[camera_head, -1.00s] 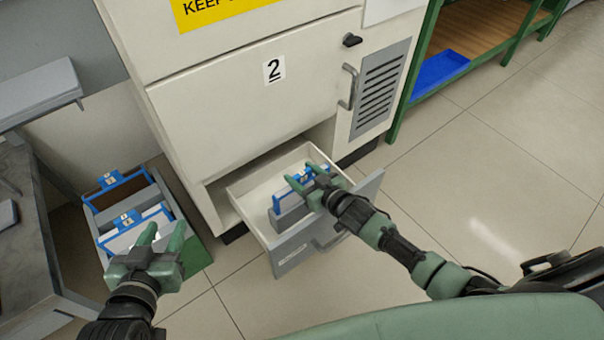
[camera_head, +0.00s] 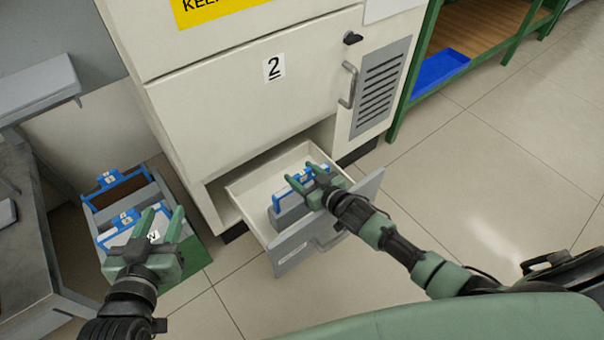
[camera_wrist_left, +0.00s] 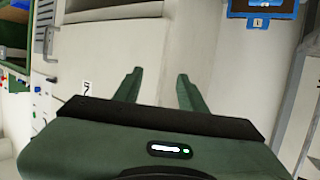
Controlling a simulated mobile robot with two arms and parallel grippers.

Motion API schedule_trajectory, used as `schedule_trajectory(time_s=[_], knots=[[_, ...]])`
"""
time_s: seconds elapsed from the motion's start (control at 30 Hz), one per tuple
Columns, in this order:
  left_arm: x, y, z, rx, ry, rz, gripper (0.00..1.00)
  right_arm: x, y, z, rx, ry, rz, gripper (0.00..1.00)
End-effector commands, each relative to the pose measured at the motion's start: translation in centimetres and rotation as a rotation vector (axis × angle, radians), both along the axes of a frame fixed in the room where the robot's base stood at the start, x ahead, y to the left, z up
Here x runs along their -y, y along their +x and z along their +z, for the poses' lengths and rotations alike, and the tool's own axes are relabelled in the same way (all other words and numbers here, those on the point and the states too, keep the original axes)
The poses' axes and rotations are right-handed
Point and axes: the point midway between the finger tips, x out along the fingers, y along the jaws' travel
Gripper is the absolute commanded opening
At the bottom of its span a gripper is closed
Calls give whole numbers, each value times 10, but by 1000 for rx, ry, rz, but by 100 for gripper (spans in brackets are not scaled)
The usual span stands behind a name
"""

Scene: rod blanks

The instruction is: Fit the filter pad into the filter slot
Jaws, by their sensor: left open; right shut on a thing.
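My right gripper (camera_head: 303,175) is shut on a blue-framed filter piece (camera_head: 279,200) in the open drawer (camera_head: 246,207) of the white cabinet. The gripper covers part of the frame, and I cannot tell how deep it sits in the grey holder below it. My left gripper (camera_head: 162,211) is open and empty in front of a box at the left. In that box stand a blue frame with a brown pad (camera_head: 122,190) and a blue frame with a white pad (camera_head: 118,231), partly hidden by my gripper. The left wrist view shows the open left fingers (camera_wrist_left: 157,72) with nothing between them.
A dark workbench (camera_head: 22,250) is at the far left. A green shelf with a blue tray (camera_head: 440,70) is at the right. The tiled floor at right is clear.

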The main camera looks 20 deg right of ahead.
Motion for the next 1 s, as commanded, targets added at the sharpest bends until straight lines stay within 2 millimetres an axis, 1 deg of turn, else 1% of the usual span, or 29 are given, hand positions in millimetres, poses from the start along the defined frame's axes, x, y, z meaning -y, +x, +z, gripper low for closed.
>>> schedule_trajectory(time_s=[0.07, 0.1, 0.17, 0.2, 0.5, 0.63, 0.77, 0.87, 1.0], knots=[[1, 1, 1, 11, -3, -1, 41, 0, 0, -2, -2, -1, 0, 0], [1, 1, 2, 12, -3, -1, 41, 0, 0, -2, -2, -1, 0, 63], [1, 1, 2, 11, -3, -1, 41, 0, 0, -2, -3, -1, 0, 80], [1, 1, 2, 11, -3, -1, 41, 0, -1, -2, -3, -1, 0, 83], [0, 1, 1, 7, -2, -1, 41, 0, -2, -4, -8, -2, 0, 83], [-2, -3, -6, -34, 8, 2, 41, 2, -7, -3, -9, -2, 0, 83], [-7, -14, -23, -138, 33, 9, 41, 6, -18, 2, -9, -2, 0, 83], [-13, -28, -40, -247, 58, 17, 41, 10, -28, 7, -7, -2, 0, 83], [-23, -51, -63, -401, 93, 29, 41, 16, -45, 14, -5, -1, -1, 83]])
